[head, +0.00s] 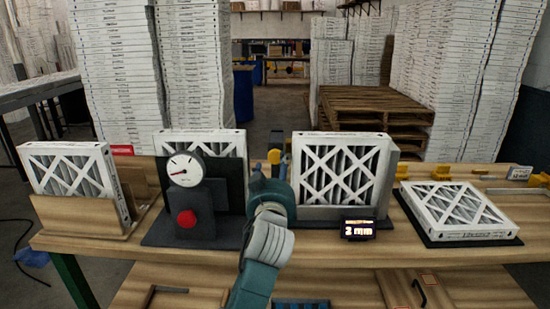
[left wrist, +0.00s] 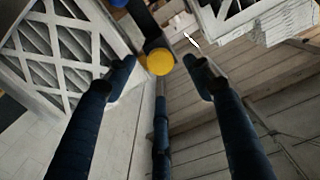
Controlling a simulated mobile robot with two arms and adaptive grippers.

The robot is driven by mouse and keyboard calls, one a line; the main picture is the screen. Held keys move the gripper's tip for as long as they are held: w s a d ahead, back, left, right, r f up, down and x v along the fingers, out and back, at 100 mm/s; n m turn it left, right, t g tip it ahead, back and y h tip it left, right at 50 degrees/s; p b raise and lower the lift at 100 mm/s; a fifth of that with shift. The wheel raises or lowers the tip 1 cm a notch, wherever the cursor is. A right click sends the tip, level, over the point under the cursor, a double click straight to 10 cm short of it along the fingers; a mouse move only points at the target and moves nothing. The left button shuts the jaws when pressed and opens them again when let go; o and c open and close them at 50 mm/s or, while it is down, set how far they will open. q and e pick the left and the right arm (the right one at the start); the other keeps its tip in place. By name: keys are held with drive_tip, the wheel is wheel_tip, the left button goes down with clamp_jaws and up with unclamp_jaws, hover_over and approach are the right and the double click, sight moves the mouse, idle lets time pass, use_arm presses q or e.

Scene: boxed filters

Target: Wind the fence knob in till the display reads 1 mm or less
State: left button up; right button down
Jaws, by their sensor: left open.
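The small display (head: 357,229) on the bench front reads 2 mm. The yellow fence knob (head: 274,157) shows just beyond my left gripper (head: 271,172) in the head view. In the left wrist view the round yellow knob (left wrist: 160,63) sits on a dark part, between the two spread fingertips of my left gripper (left wrist: 161,76) and apart from both. The gripper is open and empty. My gripper and arm hide much of what is around the knob in the head view. My right gripper is not in view.
A white framed filter (head: 342,175) stands right of the knob. A dial gauge (head: 185,170) with a red button (head: 187,218) stands to the left. Another filter (head: 462,209) lies on a dark plate at right; one leans in a wooden holder (head: 85,216) at left.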

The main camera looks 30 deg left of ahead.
sight(275, 160)
use_arm(q)
drive_tip(key=p+x, duration=0.1)
drive_tip(key=x, duration=0.5)
drive_tip(key=shift+w+a, duration=0.1)
drive_tip(key=shift+w, duration=0.1)
drive_tip(key=shift+c, duration=0.3)
drive_tip(key=shift+f, duration=0.1)
drive_tip(key=c, duration=1.1)
